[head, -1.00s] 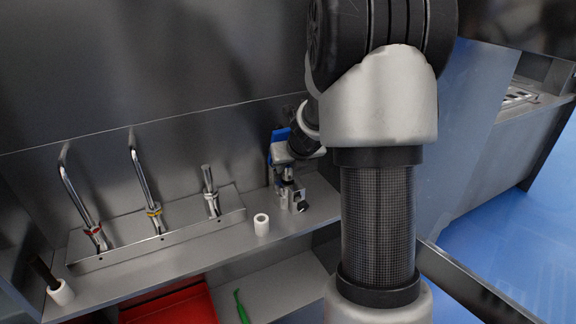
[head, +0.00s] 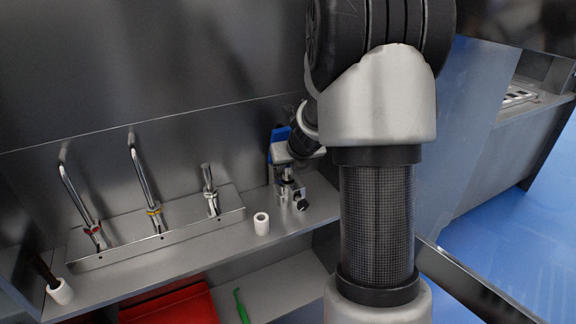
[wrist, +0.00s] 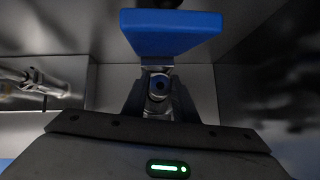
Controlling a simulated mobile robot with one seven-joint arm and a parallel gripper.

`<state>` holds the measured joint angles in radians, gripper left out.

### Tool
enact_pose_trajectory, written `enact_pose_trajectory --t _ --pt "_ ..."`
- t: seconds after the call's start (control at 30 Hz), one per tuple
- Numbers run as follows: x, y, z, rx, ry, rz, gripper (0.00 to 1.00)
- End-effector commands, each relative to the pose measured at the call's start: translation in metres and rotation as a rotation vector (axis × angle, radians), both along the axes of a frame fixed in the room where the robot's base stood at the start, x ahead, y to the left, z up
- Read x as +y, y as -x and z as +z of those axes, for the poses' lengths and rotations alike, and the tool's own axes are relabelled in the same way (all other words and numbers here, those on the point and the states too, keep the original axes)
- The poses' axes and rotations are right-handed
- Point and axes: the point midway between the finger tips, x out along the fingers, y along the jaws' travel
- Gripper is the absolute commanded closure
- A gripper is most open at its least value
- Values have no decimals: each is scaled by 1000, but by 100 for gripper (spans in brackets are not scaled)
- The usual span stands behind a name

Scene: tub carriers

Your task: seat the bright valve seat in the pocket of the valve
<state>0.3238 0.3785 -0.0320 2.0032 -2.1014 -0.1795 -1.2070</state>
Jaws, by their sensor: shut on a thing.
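My gripper (head: 285,172) is at the right end of the shelf, directly over a small metal valve (head: 290,192) with a dark knob on its front. In the wrist view my gripper (wrist: 159,103) has its two dark fingers closed in on a small bright metal ring, the valve seat (wrist: 150,97). A dark round opening shows at its middle. A blue plate (wrist: 172,35) stands just beyond the fingers; it also shows behind my gripper in the head view (head: 279,137). The pocket is hidden, and I cannot tell whether the seat touches it.
A metal rack (head: 175,233) with several upright taps stands left of the valve. A white cylinder (head: 261,224) stands on the shelf (head: 225,247) nearby; another white holder (head: 61,292) is at far left. A red tray (head: 175,305) and green tool (head: 241,306) lie below.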

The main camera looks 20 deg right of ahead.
Motion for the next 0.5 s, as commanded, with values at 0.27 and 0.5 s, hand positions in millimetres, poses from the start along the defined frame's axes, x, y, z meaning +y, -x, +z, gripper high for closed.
enact_pose_trajectory --t 0.27,0.5 --pt "0 0 -8 -1 0 -1 100" --pt "0 0 -14 -1 0 -1 100"
